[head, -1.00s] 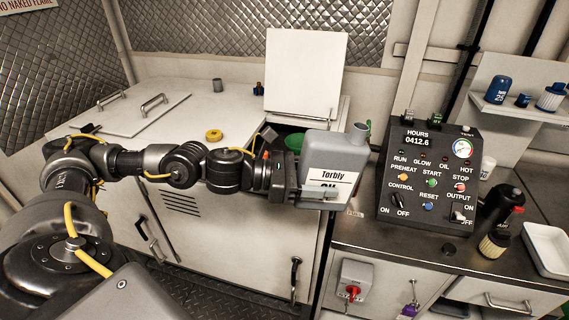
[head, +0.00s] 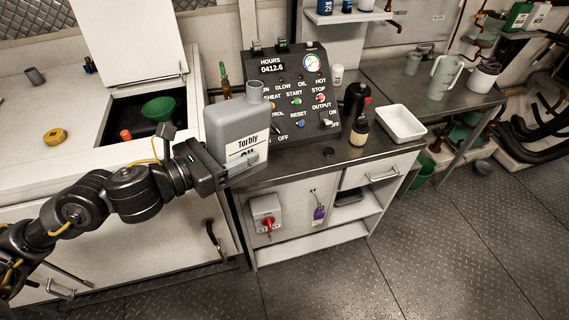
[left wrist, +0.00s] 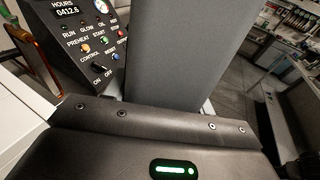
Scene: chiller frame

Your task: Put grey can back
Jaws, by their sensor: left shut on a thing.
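The grey can (head: 236,132), labelled "Torbly OIL", is upright and its spout points up. My left gripper (head: 236,172) is shut on the can's lower part and holds it in front of the control panel, near the counter's left end. The can hides part of the panel's left side. In the left wrist view the can (left wrist: 185,55) fills the middle as a tall grey wall close to the gripper. I cannot tell whether its base touches anything. My right gripper is not in view.
The control panel (head: 292,95) stands behind the can. A black flask (head: 354,100), a small filter (head: 358,134) and a white tray (head: 400,124) are to its right. An open hatch with a green funnel (head: 158,108) lies left. A grey jug (head: 443,78) stands on the far bench (head: 400,75).

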